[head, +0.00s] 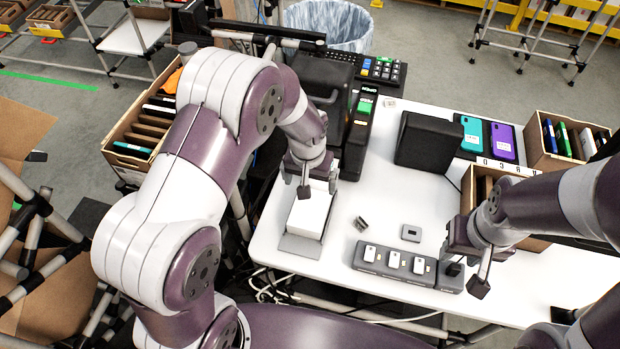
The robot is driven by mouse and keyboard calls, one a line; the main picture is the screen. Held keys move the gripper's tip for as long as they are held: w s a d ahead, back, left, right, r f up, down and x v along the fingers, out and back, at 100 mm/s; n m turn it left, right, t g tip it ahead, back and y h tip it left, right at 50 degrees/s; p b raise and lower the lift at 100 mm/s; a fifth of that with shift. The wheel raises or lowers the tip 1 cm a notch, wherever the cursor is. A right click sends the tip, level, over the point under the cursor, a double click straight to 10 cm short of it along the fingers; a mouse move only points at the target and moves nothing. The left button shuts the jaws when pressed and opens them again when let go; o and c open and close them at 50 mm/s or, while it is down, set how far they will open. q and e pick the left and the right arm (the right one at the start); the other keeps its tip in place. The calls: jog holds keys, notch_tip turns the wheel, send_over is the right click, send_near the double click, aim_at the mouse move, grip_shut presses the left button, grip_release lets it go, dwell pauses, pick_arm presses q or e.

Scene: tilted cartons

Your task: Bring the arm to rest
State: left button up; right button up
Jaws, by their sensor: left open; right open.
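My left arm (215,110) comes in from the left and bends down over the table. Its gripper (319,187) points down with its fingers apart, just over the far end of a white box on a grey stand (301,246). I cannot tell whether it touches the box. My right arm (560,205) reaches in from the right. Its gripper (466,278) has its fingers apart at the right end of a grey holder (393,284) with several small white devices. I see nothing held in either gripper, though the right arm hides part of that area.
The white table (385,215) has free room in its middle. A black screen (427,143), teal phone (472,134) and purple phone (503,142) are at the back. Cartons stand at the right (560,160) and left (130,140). A black machine (325,75) stands beside the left arm.

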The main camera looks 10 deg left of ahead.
pick_arm(q)
jog(key=shift+s+r, duration=0.1)
jog(key=shift+r, duration=0.8)
jog(key=s+a+r, duration=0.2)
jog(key=s+r, duration=0.1)
jog(key=s, duration=0.4)
jog(key=s+a+r, duration=0.3)
jog(key=s+r, duration=0.1)
jog(key=s, duration=0.3)
jog(key=shift+s+a, duration=0.35)
jog(key=shift+s, duration=0.05)
jog(key=shift+s, duration=0.15)
